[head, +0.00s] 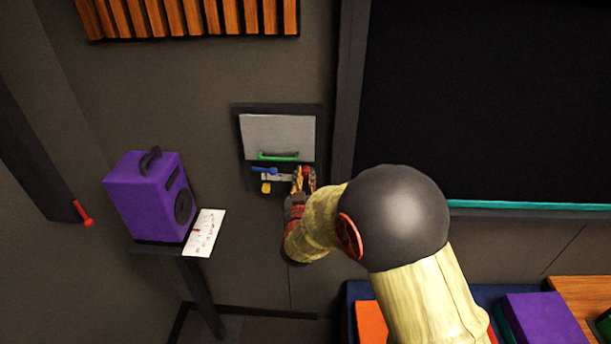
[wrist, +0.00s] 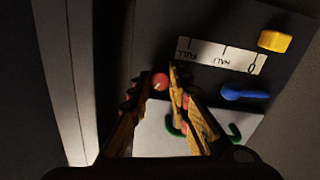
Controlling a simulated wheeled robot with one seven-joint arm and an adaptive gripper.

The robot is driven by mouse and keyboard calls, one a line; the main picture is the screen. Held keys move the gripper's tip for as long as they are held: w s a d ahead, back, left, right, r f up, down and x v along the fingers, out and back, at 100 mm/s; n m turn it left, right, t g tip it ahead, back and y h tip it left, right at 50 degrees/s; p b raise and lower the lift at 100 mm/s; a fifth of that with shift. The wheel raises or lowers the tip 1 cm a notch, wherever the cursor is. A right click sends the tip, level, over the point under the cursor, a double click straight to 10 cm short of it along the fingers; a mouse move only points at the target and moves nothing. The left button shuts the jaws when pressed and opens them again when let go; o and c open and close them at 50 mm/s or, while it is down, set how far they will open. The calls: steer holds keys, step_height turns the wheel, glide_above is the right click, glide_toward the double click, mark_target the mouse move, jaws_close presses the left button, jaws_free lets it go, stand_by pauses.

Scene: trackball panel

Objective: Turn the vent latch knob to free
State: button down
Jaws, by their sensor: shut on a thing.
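A small dark control panel (head: 250,178) is on the wall, below a grey plate with a green handle (head: 278,156). The panel carries a round red knob (wrist: 160,81), a blue lever-like knob (wrist: 245,92) and a yellow knob (wrist: 275,41). No marking that names the vent latch or "free" is readable, so I cannot tell which one it is. My gripper (wrist: 155,80) is at the panel's right end in the head view, its two fingers closed around the red knob. The fingers hide part of it there.
A white scale (wrist: 220,55) reading FULL, HALF, 0 lies between the knobs. A dark frame edge (head: 347,90) rises just right of the panel. A purple speaker (head: 140,200) and a white note (head: 204,233) sit on a stand to the left.

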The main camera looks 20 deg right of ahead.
steer(key=n+p, duration=0.1)
steer(key=n, duration=0.3)
steer(key=shift+n, duration=0.4)
steer(key=n+p, duration=0.2)
steer(key=n, duration=0.1)
steer(key=shift+n, duration=0.3)
steer(key=n+p, duration=0.1)
steer(key=n, duration=0.3)
steer(key=shift+p, duration=0.4)
steer(key=shift+n+p, duration=0.55)
steer(key=shift+n, duration=1.05)
steer(key=shift+f, duration=0.1)
steer(key=c, duration=1.7)
jaws_free()
steer(key=shift+o, duration=0.2)
